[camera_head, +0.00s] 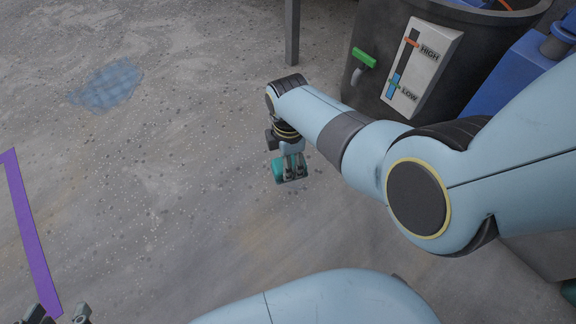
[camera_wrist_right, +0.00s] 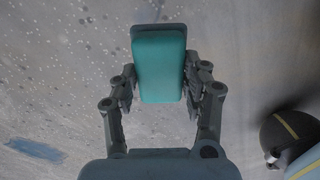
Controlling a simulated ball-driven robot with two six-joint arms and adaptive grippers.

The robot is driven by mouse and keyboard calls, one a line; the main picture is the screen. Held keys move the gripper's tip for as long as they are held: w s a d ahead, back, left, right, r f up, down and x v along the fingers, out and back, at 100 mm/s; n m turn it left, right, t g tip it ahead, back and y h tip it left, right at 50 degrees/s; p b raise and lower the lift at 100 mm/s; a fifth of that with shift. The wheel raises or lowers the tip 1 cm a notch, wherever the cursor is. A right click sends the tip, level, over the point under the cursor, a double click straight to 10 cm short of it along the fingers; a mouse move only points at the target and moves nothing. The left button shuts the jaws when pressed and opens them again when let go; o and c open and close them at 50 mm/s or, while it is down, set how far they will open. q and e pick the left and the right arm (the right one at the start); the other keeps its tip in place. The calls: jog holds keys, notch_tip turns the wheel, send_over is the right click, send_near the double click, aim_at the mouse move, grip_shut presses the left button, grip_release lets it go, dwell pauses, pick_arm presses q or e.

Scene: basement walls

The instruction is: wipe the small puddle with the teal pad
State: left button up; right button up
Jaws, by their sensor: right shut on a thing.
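The small puddle (camera_head: 107,86) is a bluish patch on the grey floor at the upper left of the head view. It also shows at the lower left of the right wrist view (camera_wrist_right: 35,150). My right gripper (camera_head: 292,176) is shut on the teal pad (camera_head: 278,171), to the right of the puddle and nearer to me. In the right wrist view the pad (camera_wrist_right: 161,66) sits between both fingers, with a dark backing edge. The pad is apart from the puddle.
A dark tank (camera_head: 475,50) with a HIGH/LOW gauge (camera_head: 422,68) and green tap (camera_head: 364,58) stands at the upper right, near a blue object (camera_head: 512,75). A grey post (camera_head: 292,32) stands at the top. The floor between pad and puddle is clear.

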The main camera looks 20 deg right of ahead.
jog(key=shift+w+f, duration=0.15)
jog(key=shift+a+f+b, duration=0.1)
jog(key=shift+f+b, duration=0.5)
pick_arm(q)
jog(key=w+d+r+m+t+h+b, duration=0.1)
jog(key=w+d+r+t, duration=0.1)
jog(key=w+r+t, duration=0.75)
pick_arm(e)
jog(key=shift+f, duration=0.6)
notch_tip(320, 180, down, 2)
jog(key=shift+f+b, duration=0.1)
jog(key=shift+b, duration=1.05)
pick_arm(q)
notch_tip(320, 180, up, 18)
jog(key=w+d+m+t+h, duration=0.1)
jog(key=m+t+h, duration=0.2)
jog(key=t+h, duration=0.1)
jog(key=shift+w+r, duration=0.2)
jog(key=shift+d+t, duration=0.1)
jog(key=shift+t, duration=0.15)
pick_arm(e)
jog(key=shift+a, duration=0.1)
